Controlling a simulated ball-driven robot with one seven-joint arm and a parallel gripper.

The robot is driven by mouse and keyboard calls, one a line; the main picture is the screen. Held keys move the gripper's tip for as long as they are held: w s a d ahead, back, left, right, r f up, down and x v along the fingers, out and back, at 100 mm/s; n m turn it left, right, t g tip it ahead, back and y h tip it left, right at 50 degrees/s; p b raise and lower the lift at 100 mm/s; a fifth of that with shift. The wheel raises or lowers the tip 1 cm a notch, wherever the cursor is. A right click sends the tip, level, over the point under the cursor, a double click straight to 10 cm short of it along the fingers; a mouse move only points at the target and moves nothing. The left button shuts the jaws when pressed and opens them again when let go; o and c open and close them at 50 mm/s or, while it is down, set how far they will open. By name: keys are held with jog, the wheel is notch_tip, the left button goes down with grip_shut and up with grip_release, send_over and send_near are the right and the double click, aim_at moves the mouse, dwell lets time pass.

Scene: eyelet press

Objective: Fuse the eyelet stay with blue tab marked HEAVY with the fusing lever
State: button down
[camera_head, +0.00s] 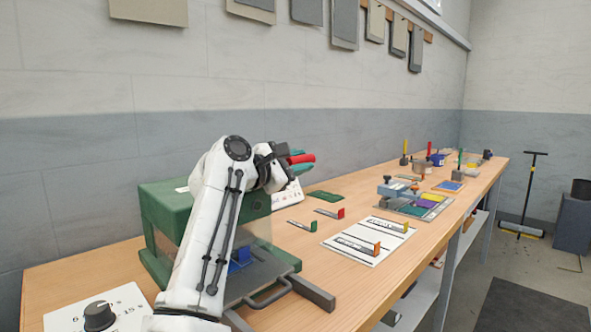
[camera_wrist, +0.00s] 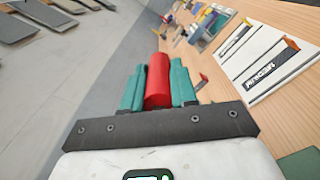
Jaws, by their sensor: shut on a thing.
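My gripper (camera_head: 298,160) is shut on a red cylindrical handle, taken to be the grip of the fusing lever (camera_head: 302,158). In the wrist view the red grip (camera_wrist: 157,80) lies between the two teal fingers of my gripper (camera_wrist: 158,84). The green press (camera_head: 163,203) stands at the left of the bench, partly hidden by my arm. A blue piece (camera_head: 240,256), likely the stay's blue tab, shows low inside the press behind my arm and a clear guard. Its strip and any marking cannot be made out.
Stays with a green tab (camera_head: 313,226) and a red tab (camera_head: 341,213) lie on the bench. A white card (camera_head: 360,257) holds strips with orange and yellow tabs. A dial (camera_head: 98,315) sits front left. A metal drawer handle (camera_head: 270,296) sticks out at the press front.

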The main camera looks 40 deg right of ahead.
jog(key=shift+s+f, duration=0.15)
dwell(0.3)
jog(key=c, duration=0.9)
grip_release()
jog(key=shift+a, duration=0.1)
jog(key=a, duration=1)
jog(key=shift+s+a, duration=0.15)
jog(key=shift+a, duration=0.15)
